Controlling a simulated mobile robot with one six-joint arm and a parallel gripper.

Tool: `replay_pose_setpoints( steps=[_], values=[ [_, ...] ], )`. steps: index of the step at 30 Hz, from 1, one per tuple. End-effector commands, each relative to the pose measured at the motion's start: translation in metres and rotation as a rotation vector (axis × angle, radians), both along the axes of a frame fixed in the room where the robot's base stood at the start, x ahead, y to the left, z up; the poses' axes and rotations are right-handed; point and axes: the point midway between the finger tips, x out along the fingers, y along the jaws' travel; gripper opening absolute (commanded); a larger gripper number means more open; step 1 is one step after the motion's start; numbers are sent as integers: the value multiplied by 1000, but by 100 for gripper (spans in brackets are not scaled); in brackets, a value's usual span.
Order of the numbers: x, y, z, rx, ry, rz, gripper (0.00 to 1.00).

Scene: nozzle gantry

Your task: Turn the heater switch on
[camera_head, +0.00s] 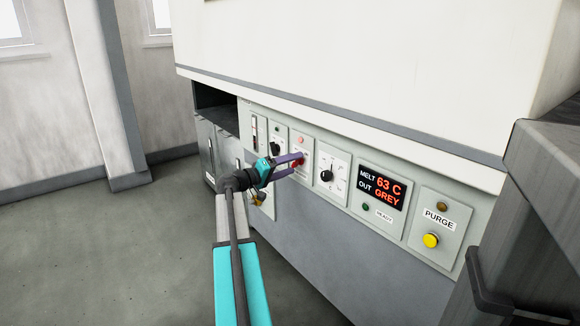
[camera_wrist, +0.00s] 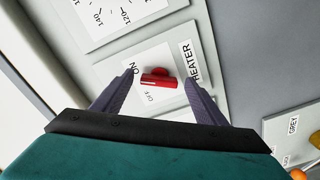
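The heater switch is a red knob with a bar-shaped handle (camera_wrist: 158,80) on a pale plate labelled HEATER, with ON and OFF marks, in the wrist view. The bar lies crosswise in that view; I cannot tell for sure which mark it points to. My gripper (camera_wrist: 160,84) is open, with one dark finger on each side of the red handle. Gaps show between the fingers and the handle. In the head view my gripper (camera_head: 292,160) is at the control panel, and its fingers partly hide the red switch (camera_head: 297,164).
The display (camera_head: 381,188) reads MELT 63 C, OUT GREY. A yellow PURGE button (camera_head: 431,240) is further right. A large white housing (camera_head: 370,60) overhangs the panel.

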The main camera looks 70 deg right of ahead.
Motion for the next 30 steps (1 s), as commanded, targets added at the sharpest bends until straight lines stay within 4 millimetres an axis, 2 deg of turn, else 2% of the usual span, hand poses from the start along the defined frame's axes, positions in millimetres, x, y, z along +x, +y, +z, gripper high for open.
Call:
replay_pose_setpoints(
  steps=[8, 14, 20, 30],
  values=[
    [0, 1, 0, 0, 2, -1, 66],
    [6, 9, 1, 1, 2, 1, 66],
    [19, 30, 2, 0, 2, 2, 66],
    [49, 76, 2, 1, 3, 2, 66]
  ],
)
